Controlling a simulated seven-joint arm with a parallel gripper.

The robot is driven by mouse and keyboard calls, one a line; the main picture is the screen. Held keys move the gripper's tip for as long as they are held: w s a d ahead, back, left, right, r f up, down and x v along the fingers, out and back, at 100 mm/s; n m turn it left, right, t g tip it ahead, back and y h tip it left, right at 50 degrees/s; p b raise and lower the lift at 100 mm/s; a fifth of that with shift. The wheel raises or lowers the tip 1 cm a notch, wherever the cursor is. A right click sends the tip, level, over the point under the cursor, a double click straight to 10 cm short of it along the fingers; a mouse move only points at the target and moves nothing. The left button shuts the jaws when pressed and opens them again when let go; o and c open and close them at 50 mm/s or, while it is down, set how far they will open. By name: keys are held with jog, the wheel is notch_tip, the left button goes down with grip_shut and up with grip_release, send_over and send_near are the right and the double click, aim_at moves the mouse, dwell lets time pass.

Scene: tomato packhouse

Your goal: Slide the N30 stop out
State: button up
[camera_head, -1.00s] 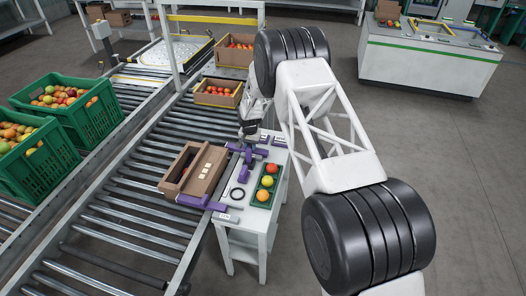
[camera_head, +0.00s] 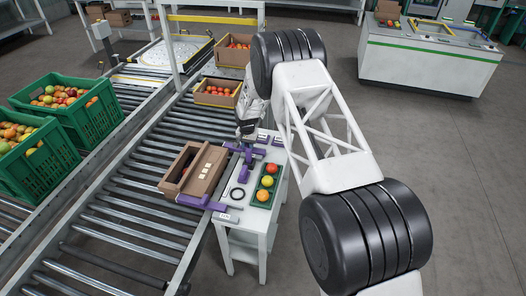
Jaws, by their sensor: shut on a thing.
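Several purple stops are at the side of the roller conveyor. One purple stop (camera_head: 203,203) lies across the conveyor's edge by the near end of the cardboard box (camera_head: 205,172). The arm partly hides the fingertips and the far end of the table.
Another carton (camera_head: 207,101) of tomatoes stands farther up the rollers. Green crates (camera_head: 92,122) stand on the left.

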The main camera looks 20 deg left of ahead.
jog(key=shift+s+a+f, duration=0.15)
jog(key=shift+a+f, duration=0.1)
jog(key=shift+a, duration=0.9)
jog(key=shift+s+a+f, duration=0.15)
jog(key=shift+a+f, duration=0.15)
jog(key=shift+a, duration=0.85)
jog(key=shift+s+a+f, duration=0.15)
jog(key=shift+a+f, duration=0.1)
jog(key=shift+a, duration=0.9)
grip_shut()
dwell(1.8)
jog(key=o, duration=0.8)
grip_release()
jog(key=shift+a, duration=0.35)
jog(key=shift+w+a+r, duration=0.1)
jog(key=shift+w+r, duration=0.1)
jog(key=shift+r, duration=1.25)
jog(key=shift+w+a+r, duration=0.1)
jog(key=shift+w+r, duration=0.05)
jog(key=shift+r, duration=1.3)
